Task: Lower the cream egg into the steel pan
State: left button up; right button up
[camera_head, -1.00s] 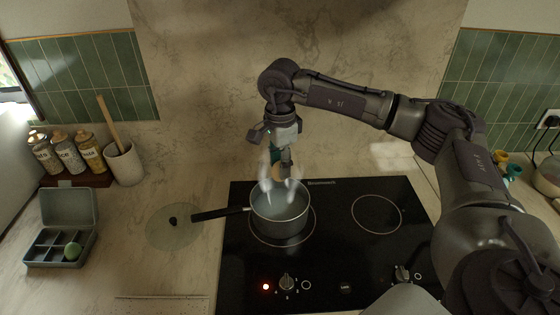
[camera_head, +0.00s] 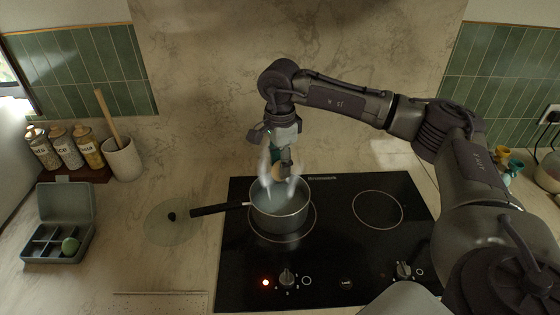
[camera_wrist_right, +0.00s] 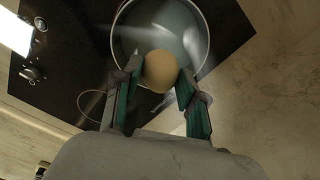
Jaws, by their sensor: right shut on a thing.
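The steel pan (camera_head: 281,219) stands on the left rear ring of the hob, with its dark handle pointing left and steam rising from it. It also shows in the right wrist view (camera_wrist_right: 204,30). My right gripper (camera_head: 277,166) is above the pan's far side, pointing down. It is shut on the cream egg (camera_wrist_right: 160,72), which sits between the two green-padded fingertips and over the pan opening in the wrist view. In the head view the egg (camera_head: 278,173) is partly hidden by the gripper and steam. My left gripper is not in view.
A glass lid (camera_head: 173,228) lies left of the hob (camera_head: 340,270). An open grey egg box (camera_head: 45,257) with a green egg (camera_head: 70,246) is at far left. Jars (camera_head: 62,150) and a utensil crock (camera_head: 123,160) stand behind it. A red light glows on the hob.

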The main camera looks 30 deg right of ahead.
notch_tip(320, 180, down, 7)
jog(key=b, duration=0.5)
dwell(0.7)
jog(key=shift+f+b, duration=2.1)
jog(key=shift+f, duration=0.7)
dwell(1.3)
jog(key=o, duration=0.8)
notch_tip(320, 180, up, 12)
jog(key=shift+r, duration=0.1)
dwell(0.4)
